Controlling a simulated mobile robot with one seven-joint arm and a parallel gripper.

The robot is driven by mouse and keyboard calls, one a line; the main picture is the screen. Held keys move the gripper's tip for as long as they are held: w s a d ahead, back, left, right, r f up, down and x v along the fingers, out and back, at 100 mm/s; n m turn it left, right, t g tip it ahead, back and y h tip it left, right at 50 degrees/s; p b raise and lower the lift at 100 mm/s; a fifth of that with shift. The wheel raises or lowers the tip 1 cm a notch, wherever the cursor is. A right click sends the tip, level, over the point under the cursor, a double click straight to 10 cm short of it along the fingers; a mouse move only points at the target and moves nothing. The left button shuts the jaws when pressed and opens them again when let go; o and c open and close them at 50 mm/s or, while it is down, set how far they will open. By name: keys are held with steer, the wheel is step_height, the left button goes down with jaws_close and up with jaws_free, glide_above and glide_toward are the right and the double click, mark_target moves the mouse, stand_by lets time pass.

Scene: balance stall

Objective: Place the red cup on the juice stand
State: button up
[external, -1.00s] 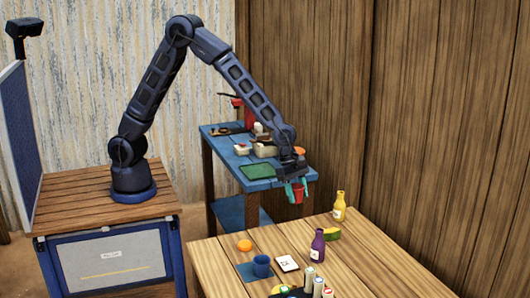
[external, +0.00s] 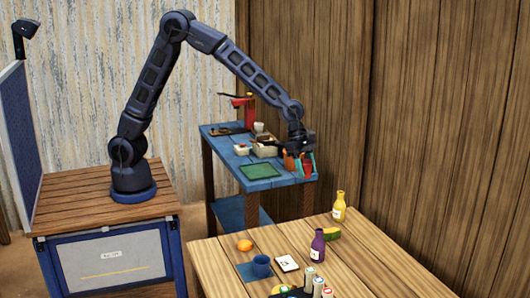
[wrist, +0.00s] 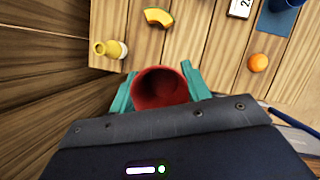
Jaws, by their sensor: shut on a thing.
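The red cup (external: 308,167) is held in my gripper (external: 303,164), its teal fingers on either side of it. In the external view they are at the right end of the blue table, in the air or close to its edge; I cannot tell the exact gap. In the wrist view the cup (wrist: 160,88) opens towards the camera and looks empty, with a finger on each side. I cannot tell for sure which thing is the juice stand; a red device (external: 246,108) stands at the back of the blue table (external: 226,163).
An orange thing (external: 290,162) shows just left of the cup. A green tray (external: 260,171) and small containers (external: 264,143) are on the blue table. The wooden table in front holds a yellow bottle (external: 339,207), purple bottle (external: 318,245), blue cup (external: 261,266) and orange (external: 244,245).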

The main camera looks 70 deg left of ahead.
steer(key=w+a+n+t, duration=0.1)
steer(key=w+a+n, duration=0.1)
steer(key=w+a, duration=0.7)
steer(key=w+a+r+n, duration=0.1)
steer(key=w+a, duration=0.3)
steer(key=a, duration=0.8)
steer(key=w+a+n+t, duration=0.1)
steer(key=w+a+n, duration=0.1)
steer(key=w+a, duration=0.7)
steer(key=a+n+y, duration=0.2)
steer(key=a+n, duration=0.2)
steer(key=a, duration=3.3)
steer(key=shift+t, duration=0.3)
step_height(320, 180, down, 19)
steer(key=shift+r, duration=0.1)
steer(key=shift+f, duration=0.25)
steer(key=o, duration=0.8)
steer(key=shift+o, duration=0.8)
